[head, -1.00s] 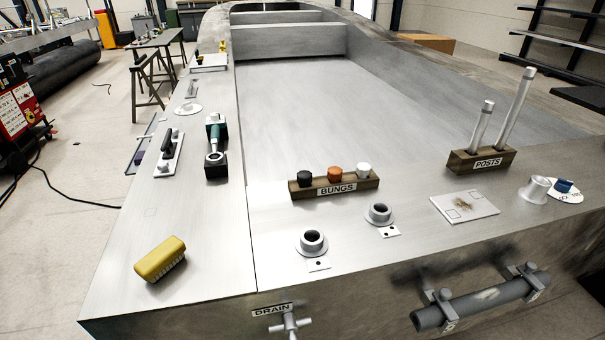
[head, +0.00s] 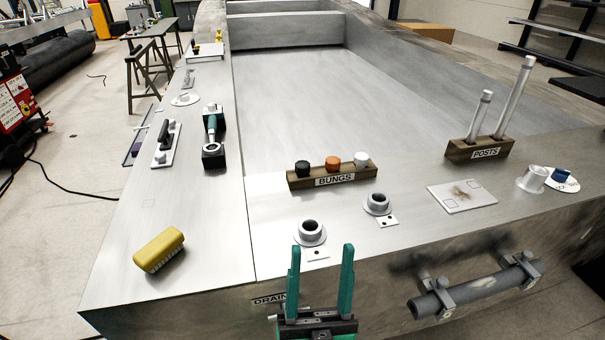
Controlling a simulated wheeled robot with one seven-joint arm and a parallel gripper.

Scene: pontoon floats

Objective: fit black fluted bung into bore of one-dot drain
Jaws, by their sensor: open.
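The black bung (head: 302,168) sits at the left end of the wooden rack labelled BUNGS (head: 309,182), beside an orange bung (head: 333,163) and a white bung (head: 361,160). The left drain (head: 310,232) is a grey flanged collar with an open dark bore; its tag (head: 317,254) appears to carry one dot. The right drain (head: 377,203) is similar, and its tag (head: 387,221) appears to show two dots. My gripper (head: 321,250) is open and empty, green fingers pointing up the picture, in front of the left drain and nearer the camera than the rack.
A yellow brush (head: 159,249) lies at the left front. A green tool (head: 212,137) stands behind it. The POSTS rack (head: 477,149) with two tall posts and a flat plate (head: 462,196) are at right. A pipe (head: 475,286) runs along the front face.

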